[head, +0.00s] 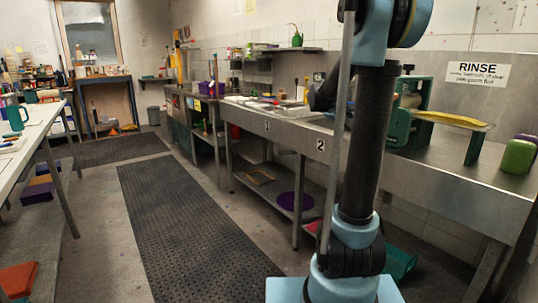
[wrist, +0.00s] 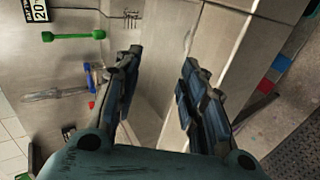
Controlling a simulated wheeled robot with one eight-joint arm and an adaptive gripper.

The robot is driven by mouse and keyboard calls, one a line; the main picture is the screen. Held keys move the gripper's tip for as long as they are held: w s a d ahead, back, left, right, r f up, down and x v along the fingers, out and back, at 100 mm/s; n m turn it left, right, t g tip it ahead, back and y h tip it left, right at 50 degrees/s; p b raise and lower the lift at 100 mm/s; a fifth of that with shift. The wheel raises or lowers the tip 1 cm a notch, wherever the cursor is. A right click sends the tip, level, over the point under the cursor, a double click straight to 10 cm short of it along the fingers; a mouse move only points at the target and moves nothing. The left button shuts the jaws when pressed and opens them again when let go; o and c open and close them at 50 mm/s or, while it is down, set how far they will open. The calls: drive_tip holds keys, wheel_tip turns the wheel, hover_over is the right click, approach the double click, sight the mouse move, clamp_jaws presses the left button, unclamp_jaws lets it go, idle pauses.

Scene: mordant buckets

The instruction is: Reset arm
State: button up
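My gripper (wrist: 160,62) shows in the wrist view with its two dark fingers apart and nothing between them. A pale surface with an edge lies beyond the fingers, and the view is turned sideways. In the head view my light-blue and black arm stands upright in front of the steel bench (head: 440,175). The upper part of the arm runs out of the top of the picture. A dark part shows left of the arm above the bench, and I cannot tell whether it is the gripper.
In the wrist view, a green bar-shaped tool (wrist: 73,36) and a clear pointed item (wrist: 55,94) lie left of the fingers. In the head view, a yellow strip (head: 450,119) and a green container (head: 518,156) are at the bench's right. A dark floor mat (head: 190,230) lies clear at left.

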drive_tip(key=s+a+f+m+y, duration=0.4)
drive_tip(key=s+a, duration=0.4)
drive_tip(key=s, duration=0.5)
drive_tip(key=s+a+f+m+y, duration=0.3)
drive_tip(key=s+a+f+y, duration=0.3)
drive_tip(key=s, duration=0.8)
drive_tip(key=s+a+f+g+h, duration=0.1)
drive_tip(key=s+f+g, duration=0.4)
drive_tip(key=s+f, duration=0.6)
drive_tip(key=s, duration=0.4)
drive_tip(key=shift+s+a+f, duration=0.2)
drive_tip(key=shift+a+f, duration=0.05)
drive_tip(key=shift+a, duration=0.05)
drive_tip(key=shift+w+f, duration=0.2)
drive_tip(key=shift+w, duration=0.25)
drive_tip(key=shift+c, duration=0.6)
